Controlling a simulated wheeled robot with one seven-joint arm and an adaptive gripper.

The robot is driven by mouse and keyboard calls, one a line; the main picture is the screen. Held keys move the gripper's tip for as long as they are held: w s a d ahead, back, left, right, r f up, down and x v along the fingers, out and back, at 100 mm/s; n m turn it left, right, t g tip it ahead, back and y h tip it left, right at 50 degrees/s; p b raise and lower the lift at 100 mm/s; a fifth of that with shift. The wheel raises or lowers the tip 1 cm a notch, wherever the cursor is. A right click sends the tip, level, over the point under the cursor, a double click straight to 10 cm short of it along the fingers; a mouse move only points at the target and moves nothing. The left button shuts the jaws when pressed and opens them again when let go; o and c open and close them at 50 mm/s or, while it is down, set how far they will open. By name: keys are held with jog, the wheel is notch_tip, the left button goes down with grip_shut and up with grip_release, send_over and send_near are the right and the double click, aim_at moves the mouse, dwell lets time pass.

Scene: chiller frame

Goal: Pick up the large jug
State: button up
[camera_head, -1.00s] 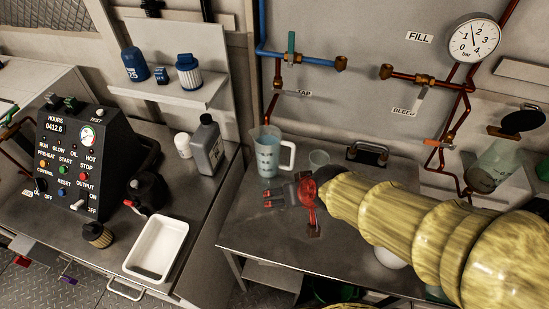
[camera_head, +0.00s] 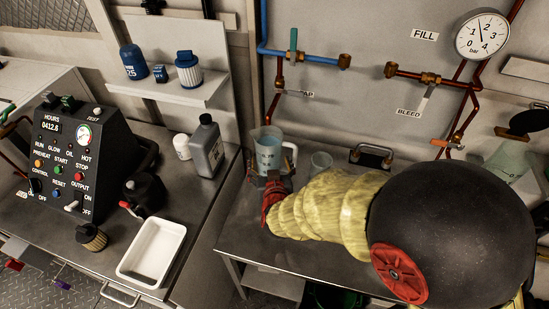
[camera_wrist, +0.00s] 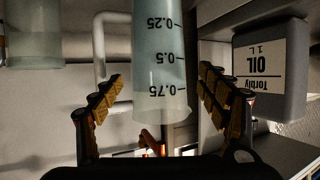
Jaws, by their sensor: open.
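The large jug (camera_head: 267,146) is a clear, blue-tinted measuring jug with a handle on its right. It stands upright at the back left of the metal bench. In the wrist view the jug (camera_wrist: 160,65) appears upside down, with its 0.25, 0.5 and 0.75 marks, and its body lies between my two open fingers. My gripper (camera_head: 266,178) is low in front of the jug in the head view, partly hidden by my own wrist. In the wrist view my gripper (camera_wrist: 160,105) has clear gaps on both sides of the jug.
A smaller clear beaker (camera_head: 321,163) stands just right of the jug. A white tray (camera_head: 152,250) lies nearer. Pipes and valves (camera_head: 303,57) run along the wall behind.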

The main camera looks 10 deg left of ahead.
aim_at(268, 141)
jog(key=b+x, duration=0.2)
jog(key=x, duration=0.4)
jog(key=shift+w, duration=0.2)
jog(key=shift+c, duration=1.1)
jog(key=c, duration=1.5)
jog(key=shift+r, duration=0.15)
jog(key=shift+c, duration=0.5)
jog(key=shift+r, duration=0.1)
